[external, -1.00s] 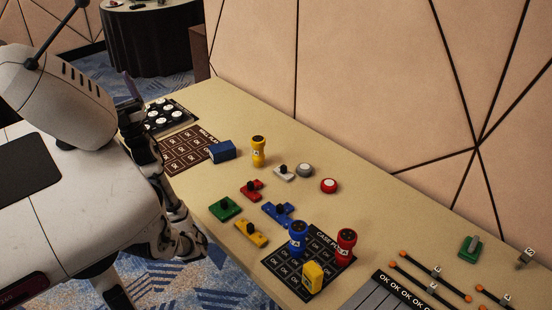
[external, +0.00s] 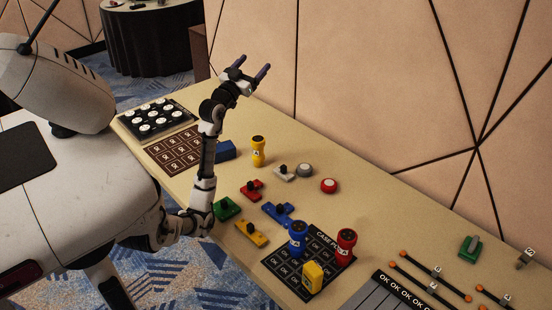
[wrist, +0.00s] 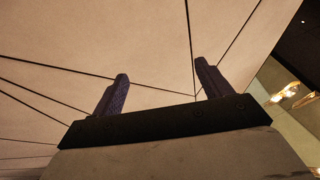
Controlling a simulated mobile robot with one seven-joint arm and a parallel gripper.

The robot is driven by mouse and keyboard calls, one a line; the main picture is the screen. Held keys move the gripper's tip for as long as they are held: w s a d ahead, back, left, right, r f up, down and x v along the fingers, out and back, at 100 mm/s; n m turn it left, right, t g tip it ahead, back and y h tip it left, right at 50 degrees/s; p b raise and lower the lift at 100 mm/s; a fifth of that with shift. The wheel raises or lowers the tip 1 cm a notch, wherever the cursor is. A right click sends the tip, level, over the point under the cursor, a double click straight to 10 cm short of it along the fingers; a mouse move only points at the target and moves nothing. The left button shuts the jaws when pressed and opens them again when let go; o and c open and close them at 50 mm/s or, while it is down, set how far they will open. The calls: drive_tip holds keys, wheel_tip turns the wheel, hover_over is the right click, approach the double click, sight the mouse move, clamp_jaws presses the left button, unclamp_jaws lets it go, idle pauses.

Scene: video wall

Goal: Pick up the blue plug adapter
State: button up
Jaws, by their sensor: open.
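A blue cylinder with a dark round top and a small pale label (external: 298,238), which looks like the blue plug adapter, stands upright on the dark mat marked OK (external: 276,265) in the external view. A similar red cylinder (external: 346,244) stands to its right, and a similar yellow one (external: 258,151) stands farther back. My gripper (external: 254,66) is raised above the far part of the table, well away from the blue cylinder. It is open and empty, fingers pointing up and to the right. In the wrist view my gripper (wrist: 161,72) shows two parted fingers against the wall panels; no table objects show there.
A yellow block (external: 313,278) stands on the mat beside the blue cylinder. Blue (external: 284,217), red (external: 251,192), green (external: 226,209) and yellow (external: 251,234) knobbed pieces lie nearby. My arm partly covers a blue block (external: 227,150). The panelled wall (external: 380,90) borders the table.

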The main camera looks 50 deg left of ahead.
drive_tip(key=w+d+m+g+h+b, duration=0.1)
drive_tip(key=w+d+m+g+h, duration=0.2)
drive_tip(key=d+m+h, duration=1.2)
drive_tip(key=s+d+f+m+g+y+b, duration=0.1)
drive_tip(key=d+f+m+g, duration=0.25)
drive_tip(key=d, duration=0.65)
drive_tip(key=s+d+f+m+g+y+b, duration=0.1)
drive_tip(key=s+d+f+m+g, duration=0.25)
drive_tip(key=d, duration=0.55)
drive_tip(key=m+g+y+b, duration=0.2)
drive_tip(key=m+g+y, duration=0.85)
drive_tip(key=m, duration=0.75)
hover_over(299, 226)
drive_tip(key=shift+g+h, duration=0.75)
drive_tip(key=shift+h, duration=0.1)
wheel_tip(299, 226, down, 18)
drive_tip(key=shift+w+r, duration=0.1)
drive_tip(key=shift+r, duration=0.05)
wheel_tip(299, 226, down, 7)
drive_tip(key=shift+f, duration=0.1)
drive_tip(key=shift+s+f+p, duration=0.15)
drive_tip(key=shift+f, duration=1.4)
drive_tip(key=shift+s+f+p, duration=0.15)
drive_tip(key=shift+f, duration=1.4)
